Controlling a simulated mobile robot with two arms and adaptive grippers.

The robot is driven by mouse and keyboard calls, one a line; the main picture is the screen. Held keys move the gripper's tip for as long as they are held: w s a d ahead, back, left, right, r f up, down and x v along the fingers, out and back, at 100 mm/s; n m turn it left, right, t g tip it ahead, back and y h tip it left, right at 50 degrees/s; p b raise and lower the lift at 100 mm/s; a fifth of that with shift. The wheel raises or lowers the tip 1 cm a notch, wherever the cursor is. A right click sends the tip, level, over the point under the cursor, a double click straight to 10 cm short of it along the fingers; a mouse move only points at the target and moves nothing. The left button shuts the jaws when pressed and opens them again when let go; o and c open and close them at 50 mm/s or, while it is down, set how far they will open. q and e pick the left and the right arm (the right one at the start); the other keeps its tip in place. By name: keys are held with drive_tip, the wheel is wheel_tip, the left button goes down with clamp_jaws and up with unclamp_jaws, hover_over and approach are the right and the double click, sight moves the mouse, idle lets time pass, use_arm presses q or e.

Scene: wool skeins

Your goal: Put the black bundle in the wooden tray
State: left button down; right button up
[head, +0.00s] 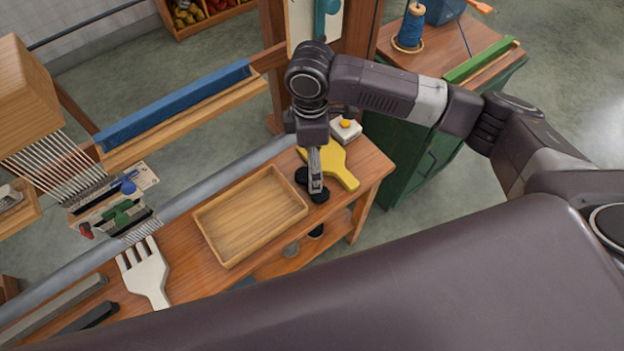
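The wooden tray (250,215) is a shallow, empty rectangular tray on the workbench, left of my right gripper. The black bundle (320,196) lies on or just above the bench at the tray's right side. It shows as dark lumps on both sides of my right gripper, and its middle is hidden behind the gripper. My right gripper (316,186) points down at the bundle; I cannot tell whether its fingers are closed on it. My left gripper is not in view.
A yellow paddle-like tool (332,166) lies right behind my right gripper. A white fork-shaped comb (145,274) lies left of the tray. A loom's wooden beam (190,124) rises behind the bench.

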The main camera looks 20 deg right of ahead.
sight(301, 175)
drive_tip(key=n, duration=0.2)
drive_tip(key=f+n, duration=0.1)
drive_tip(key=n, duration=0.2)
drive_tip(key=shift+w+d+p, duration=0.15)
drive_tip(key=shift+w+p, duration=0.05)
drive_tip(key=shift+p, duration=0.15)
drive_tip(key=shift+f+n, duration=0.35)
drive_tip(key=shift+n, duration=0.15)
drive_tip(key=f, duration=0.3)
drive_tip(key=f+p, duration=0.1)
drive_tip(key=f, duration=0.3)
drive_tip(key=shift+s+d+f, duration=0.15)
drive_tip(key=shift+d+f, duration=0.05)
drive_tip(key=shift+f, duration=0.05)
drive_tip(key=c, duration=0.9)
drive_tip(key=shift+c, duration=0.2)
drive_tip(key=shift+r, duration=0.15)
